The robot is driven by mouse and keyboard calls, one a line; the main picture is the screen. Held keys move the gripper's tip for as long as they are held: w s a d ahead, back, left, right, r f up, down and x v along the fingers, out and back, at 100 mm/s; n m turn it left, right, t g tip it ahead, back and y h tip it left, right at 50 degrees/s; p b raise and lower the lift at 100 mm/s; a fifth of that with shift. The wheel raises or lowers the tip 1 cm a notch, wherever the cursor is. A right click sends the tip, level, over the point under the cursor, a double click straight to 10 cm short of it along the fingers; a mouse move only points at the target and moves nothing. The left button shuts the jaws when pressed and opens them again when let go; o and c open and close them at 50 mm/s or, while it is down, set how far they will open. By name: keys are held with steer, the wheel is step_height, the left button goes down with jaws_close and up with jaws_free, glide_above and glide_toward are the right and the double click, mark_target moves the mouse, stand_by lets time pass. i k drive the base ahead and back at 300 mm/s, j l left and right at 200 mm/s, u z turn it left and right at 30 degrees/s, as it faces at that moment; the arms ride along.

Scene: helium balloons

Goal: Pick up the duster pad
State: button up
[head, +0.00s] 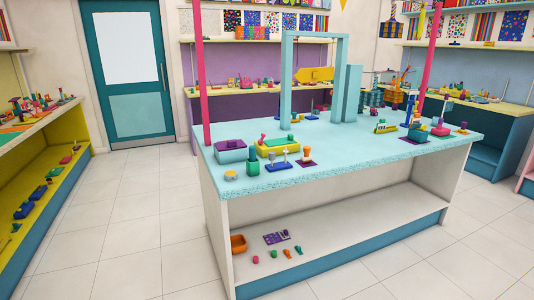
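I cannot tell for certain which thing is the duster pad; the small items are too tiny to identify. My gripper is not in view.
A white lower shelf (330,230) under the table holds an orange bin (238,244) and a purple card (276,237). Pink posts (203,80) and a teal frame (288,80) rise from the table. Side counters line the walls. The tiled floor (130,220) at left is clear.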

mark_target(294, 119)
steer(key=i+j+u, duration=0.45)
steer(key=i+u, duration=0.85)
steer(key=i, duration=0.8)
steer(key=i+l+u, duration=0.15)
steer(key=i, duration=0.8)
steer(key=i+z, duration=0.15)
steer(key=i, duration=0.5)
steer(key=i+j+z, duration=0.15)
steer(key=i, duration=0.5)
steer(key=i+j+z, duration=0.15)
steer(key=i, duration=0.55)
steer(key=i+z, duration=0.2)
steer(key=i, duration=1.65)
steer(key=i+z, duration=0.2)
steer(key=i, duration=0.25)
steer(key=i+z, duration=0.25)
steer(key=i, duration=0.2)
steer(key=i+j+z, duration=0.2)
steer(key=i, duration=0.25)
steer(key=i+j+z, duration=0.2)
steer(key=i, duration=0.25)
steer(key=i+l+z, duration=0.15)
steer(key=z, duration=0.3)
steer(key=i+z, duration=0.7)
steer(key=z, duration=0.25)
steer(key=i+j+z, duration=0.1)
steer(key=i+z, duration=0.2)
steer(key=z, duration=0.2)
